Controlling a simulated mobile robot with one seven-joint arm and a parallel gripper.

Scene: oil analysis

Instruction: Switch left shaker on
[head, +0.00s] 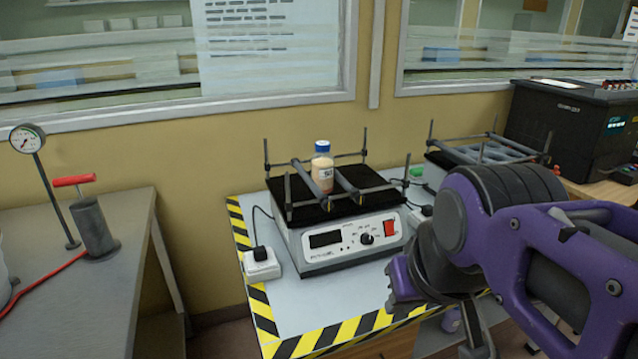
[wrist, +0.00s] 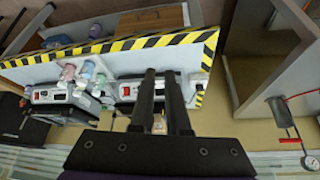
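The left shaker (head: 345,245) stands on the bench with a dark platform. Its front panel has a dark display (head: 325,239), a black knob (head: 367,239) and a red switch (head: 390,228). In the wrist view, which is upside down, its red switch (wrist: 126,91) shows left of my fingers, and the fingers hide part of the shaker. My gripper (wrist: 160,75) is open and empty, with a narrow gap between two long dark fingers.
A bottle with a blue cap (head: 322,168) stands on the left shaker between grey bars. A white power socket (head: 261,264) sits at its left. A second shaker (head: 470,155) is behind my arm. A pump with a red handle (head: 92,220) stands on the left table.

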